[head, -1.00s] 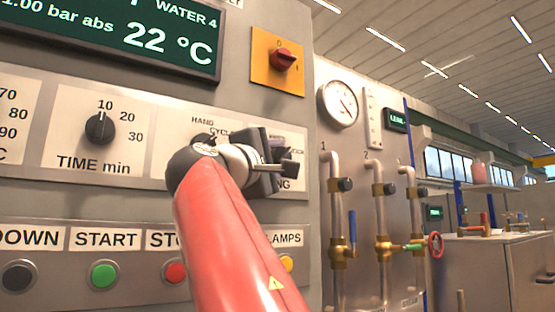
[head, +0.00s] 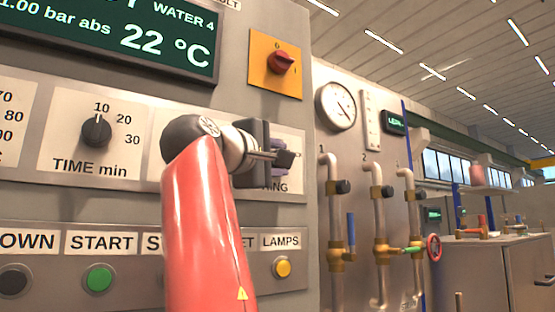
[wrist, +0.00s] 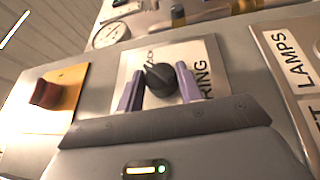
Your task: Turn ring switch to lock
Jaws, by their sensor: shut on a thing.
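The ring switch (wrist: 167,77) is a black round knob on a pale plate marked RING. The plate's small lettering beside the knob is too blurred to read for sure. In the wrist view my gripper (wrist: 160,88) has one purple finger on each side of the knob and is shut on it. In the head view my gripper (head: 272,157) is at the panel by the RING label; my wrist hides the switch and most of its plate there.
The TIME knob (head: 96,131) is left of my arm. The red rotary switch (head: 281,62) on a yellow plate is above my gripper. The LAMPS button (head: 283,267) is below. Gauge (head: 336,105) and pipes stand to the right.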

